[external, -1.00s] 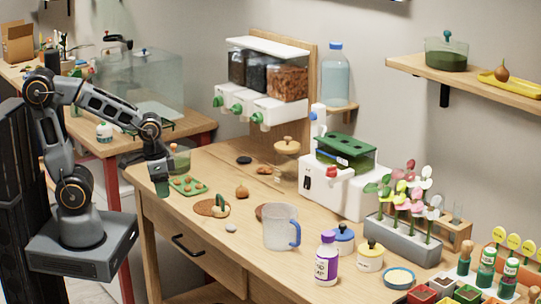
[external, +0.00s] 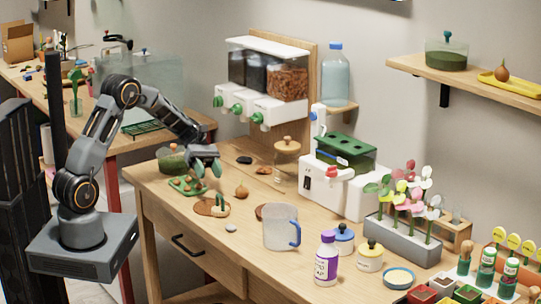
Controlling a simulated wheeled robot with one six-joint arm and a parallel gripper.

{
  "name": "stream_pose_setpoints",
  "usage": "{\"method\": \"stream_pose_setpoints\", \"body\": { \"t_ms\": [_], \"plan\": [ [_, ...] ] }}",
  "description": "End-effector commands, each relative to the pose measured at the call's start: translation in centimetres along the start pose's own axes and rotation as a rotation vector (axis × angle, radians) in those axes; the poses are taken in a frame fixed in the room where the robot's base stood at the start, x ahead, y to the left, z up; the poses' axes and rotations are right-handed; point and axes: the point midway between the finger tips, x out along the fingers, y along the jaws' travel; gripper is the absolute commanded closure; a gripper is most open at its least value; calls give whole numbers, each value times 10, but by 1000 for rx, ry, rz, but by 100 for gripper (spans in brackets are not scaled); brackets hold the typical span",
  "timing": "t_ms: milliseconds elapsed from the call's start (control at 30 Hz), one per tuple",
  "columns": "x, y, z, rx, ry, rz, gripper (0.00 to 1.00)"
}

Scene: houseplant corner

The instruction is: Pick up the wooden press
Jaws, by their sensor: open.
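My gripper (external: 206,168) is open and empty, with its green fingertips above the back left part of the wooden table. It is just above and behind the green tray (external: 187,186), as seen here. No piece is clearly recognisable as the wooden press at this size. A small pale wooden piece with a green part (external: 222,207) stands at the right edge of a flat brown disc (external: 205,206), apart from my gripper. A brown knob-shaped piece (external: 241,193) sits a little behind it.
A clear jug with a blue handle (external: 281,229) stands to the right. A jar with a wooden knobbed lid (external: 287,147) and a white machine (external: 325,184) stand behind. A green container (external: 172,160) is close left of my gripper. The table's front left edge is clear.

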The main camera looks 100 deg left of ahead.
Motion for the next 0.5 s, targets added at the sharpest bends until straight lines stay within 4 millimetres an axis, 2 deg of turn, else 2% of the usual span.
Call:
{"method": "stream_pose_setpoints", "body": {
  "t_ms": [100,300,500],
  "plan": [
    [24,-1,1,-2,1,-5,52],
    [54,-1,0,0,3,-4,52],
    [68,-1,0,1,3,-1,52]
  ]
}}
